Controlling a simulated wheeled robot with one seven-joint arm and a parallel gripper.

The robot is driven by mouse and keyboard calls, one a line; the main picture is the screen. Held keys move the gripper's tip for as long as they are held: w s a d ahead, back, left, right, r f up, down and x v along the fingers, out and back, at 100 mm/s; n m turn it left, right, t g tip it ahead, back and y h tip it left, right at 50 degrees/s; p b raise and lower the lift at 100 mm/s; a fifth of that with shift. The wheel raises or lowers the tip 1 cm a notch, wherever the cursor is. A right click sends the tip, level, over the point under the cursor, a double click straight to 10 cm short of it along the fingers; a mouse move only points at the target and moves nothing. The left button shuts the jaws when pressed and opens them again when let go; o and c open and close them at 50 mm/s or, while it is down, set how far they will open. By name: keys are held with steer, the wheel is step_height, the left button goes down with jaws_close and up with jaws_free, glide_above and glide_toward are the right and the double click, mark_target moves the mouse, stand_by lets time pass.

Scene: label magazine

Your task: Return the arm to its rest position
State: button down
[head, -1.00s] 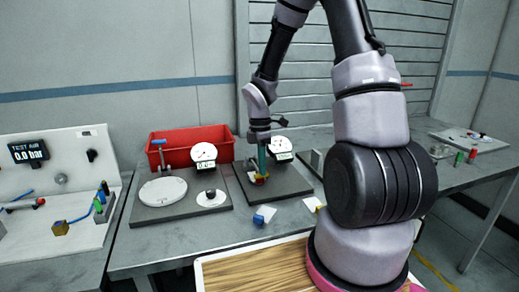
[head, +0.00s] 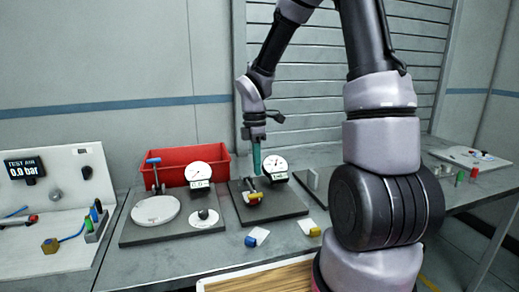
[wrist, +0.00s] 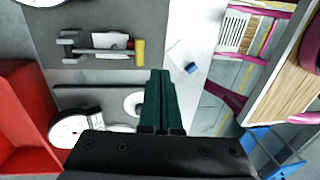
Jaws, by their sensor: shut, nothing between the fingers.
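My arm reaches over the bench from the right of the head view, with the elbow high. My gripper (head: 257,160) hangs down with its green fingers together and empty, above a dark plate (head: 285,205). On that plate a small clamped part with a yellow end (head: 255,197) sits below the fingertips, apart from them. In the wrist view the green fingers (wrist: 160,95) are closed against each other. The part with its yellow end (wrist: 138,52) lies beyond them to the left.
A second dark plate (head: 140,236) holds a white disc and a dial gauge (head: 199,175). A red bin (head: 180,163) stands behind. A test panel (head: 60,180) stands at left.

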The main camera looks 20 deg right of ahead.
steer(key=s+d+r+m+t, duration=0.1)
steer(key=s+r+m+t, duration=0.2)
steer(key=r+m, duration=0.4)
steer(key=s+d+r+m+t+y, duration=0.1)
steer(key=s+d+r+m+t, duration=0.1)
steer(key=s+r+m, duration=0.4)
steer(key=s+d+r+m+t+y, duration=0.1)
steer(key=s+r+m+t, duration=0.2)
steer(key=r+m, duration=0.6)
steer(key=shift+s+d+r+t, duration=0.25)
steer(key=shift+s+r+t, duration=0.15)
steer(key=shift+s+r, duration=0.6)
